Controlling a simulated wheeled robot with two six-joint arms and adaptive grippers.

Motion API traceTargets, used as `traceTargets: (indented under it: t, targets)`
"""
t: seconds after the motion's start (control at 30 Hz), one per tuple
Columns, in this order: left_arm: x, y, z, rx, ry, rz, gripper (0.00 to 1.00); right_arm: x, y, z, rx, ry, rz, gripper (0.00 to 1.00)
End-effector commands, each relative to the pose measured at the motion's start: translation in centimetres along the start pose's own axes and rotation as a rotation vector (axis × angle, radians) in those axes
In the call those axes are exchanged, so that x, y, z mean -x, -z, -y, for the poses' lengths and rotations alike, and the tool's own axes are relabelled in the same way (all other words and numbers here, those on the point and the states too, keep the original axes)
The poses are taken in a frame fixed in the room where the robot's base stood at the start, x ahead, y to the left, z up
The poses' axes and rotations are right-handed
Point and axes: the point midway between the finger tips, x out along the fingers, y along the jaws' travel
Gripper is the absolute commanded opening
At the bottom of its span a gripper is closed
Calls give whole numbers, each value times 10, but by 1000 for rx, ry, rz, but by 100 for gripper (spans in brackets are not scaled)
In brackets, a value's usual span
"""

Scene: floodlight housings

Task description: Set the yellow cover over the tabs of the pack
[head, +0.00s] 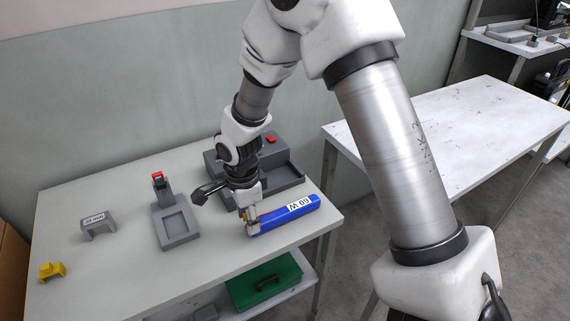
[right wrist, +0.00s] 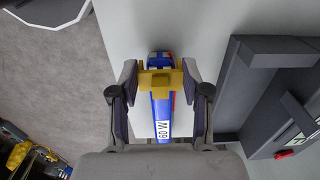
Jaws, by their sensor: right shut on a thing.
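The blue pack (head: 275,219) with a white "60 W" label lies near the right front of the grey table. It also shows in the right wrist view (right wrist: 162,108). My right gripper (head: 250,212) is over the pack's left end. In the right wrist view its fingers (right wrist: 159,78) are shut on the yellow cover (right wrist: 161,88) from both sides. The cover sits across the pack near its far end there, and the tip of the pack shows beyond it. I cannot tell whether the cover rests on the pack or hangs just above it. The tabs are mostly hidden. My left gripper is not in view.
A second yellow piece (head: 51,271) and a grey labelled bracket (head: 97,224) stand at the left. A grey fixture with a red tip (head: 174,226) stands mid-table. A dark grey tray (head: 291,178) lies close behind the pack. A green case (head: 265,284) is on the lower shelf.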

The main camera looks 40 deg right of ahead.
Motion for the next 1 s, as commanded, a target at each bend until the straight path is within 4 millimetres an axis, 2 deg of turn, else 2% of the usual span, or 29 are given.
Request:
traceTargets:
  t: [0.67,0.7,0.77,0.8,1.0]
  targets:
    - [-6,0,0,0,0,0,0,-9,0,0,0,0,0,29]
    - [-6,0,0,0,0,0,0,-9,0,0,0,0,0,50]
    - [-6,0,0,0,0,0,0,-8,0,0,0,0,0,72]
    - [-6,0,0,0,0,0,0,-8,0,0,0,0,0,76]
    - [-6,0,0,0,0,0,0,-8,0,0,0,0,0,76]
